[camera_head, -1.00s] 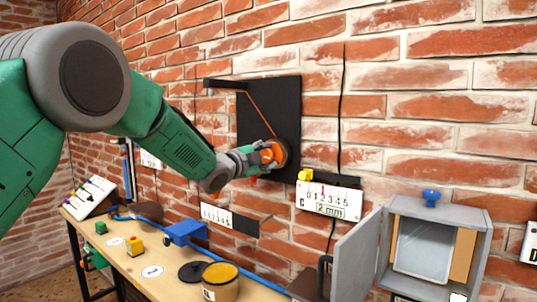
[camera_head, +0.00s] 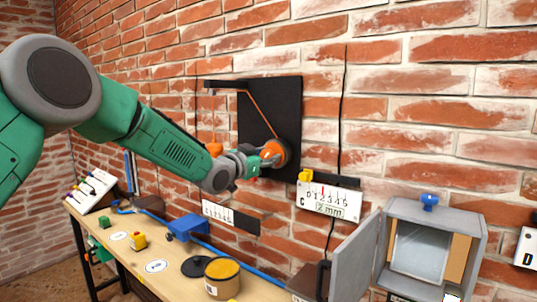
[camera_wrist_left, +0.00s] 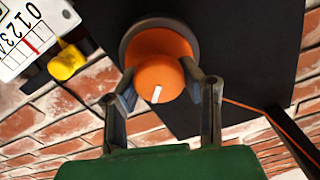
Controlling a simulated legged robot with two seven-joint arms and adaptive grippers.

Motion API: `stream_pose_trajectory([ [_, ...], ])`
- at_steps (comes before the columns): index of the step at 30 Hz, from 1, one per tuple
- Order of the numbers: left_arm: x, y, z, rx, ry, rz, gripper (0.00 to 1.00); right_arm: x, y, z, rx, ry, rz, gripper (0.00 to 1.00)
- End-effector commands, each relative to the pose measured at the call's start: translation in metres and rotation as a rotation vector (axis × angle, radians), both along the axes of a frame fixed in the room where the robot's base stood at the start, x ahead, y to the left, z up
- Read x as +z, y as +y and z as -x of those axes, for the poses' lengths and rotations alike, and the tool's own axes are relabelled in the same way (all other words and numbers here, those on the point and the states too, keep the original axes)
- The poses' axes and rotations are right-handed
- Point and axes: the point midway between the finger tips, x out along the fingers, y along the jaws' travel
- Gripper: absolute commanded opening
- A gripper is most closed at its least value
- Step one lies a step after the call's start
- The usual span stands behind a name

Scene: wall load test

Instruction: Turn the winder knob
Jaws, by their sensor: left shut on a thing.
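The winder knob (camera_head: 273,151) is orange and sits on a black panel (camera_head: 285,100) on the brick wall. In the left wrist view the knob (camera_wrist_left: 160,72) shows a white mark on its face, pointing toward the gripper's palm. My left gripper (camera_head: 257,160) reaches it from the left. Its two fingers (camera_wrist_left: 158,84) lie on either side of the knob and are shut on it. An orange cord (camera_head: 262,115) runs from the winder up to a black bar (camera_head: 226,84). An orange weight (camera_head: 214,149) shows just above my left arm. My right gripper is not in view.
A scale card with a red pointer (camera_head: 330,202) and a yellow knob (camera_head: 305,175) are right of the panel. A grey open-doored box (camera_head: 435,215) stands at lower right.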

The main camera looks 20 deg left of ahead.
Motion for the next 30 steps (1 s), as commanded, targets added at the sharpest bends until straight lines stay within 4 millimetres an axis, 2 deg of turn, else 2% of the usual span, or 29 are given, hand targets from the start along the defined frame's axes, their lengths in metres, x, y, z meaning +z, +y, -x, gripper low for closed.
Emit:
stream_pose_trajectory([
  [1,-0.0081,0.0010,0.0009,0.001,0.032,0.041,0.05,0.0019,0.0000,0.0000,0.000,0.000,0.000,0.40],
  [15,-0.0118,0.0009,0.0011,0.002,0.179,0.433,0.06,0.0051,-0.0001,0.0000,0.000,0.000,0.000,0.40],
  [30,-0.0126,0.0008,0.0012,0.003,0.258,0.643,0.05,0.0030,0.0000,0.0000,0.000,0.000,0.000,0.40],
])
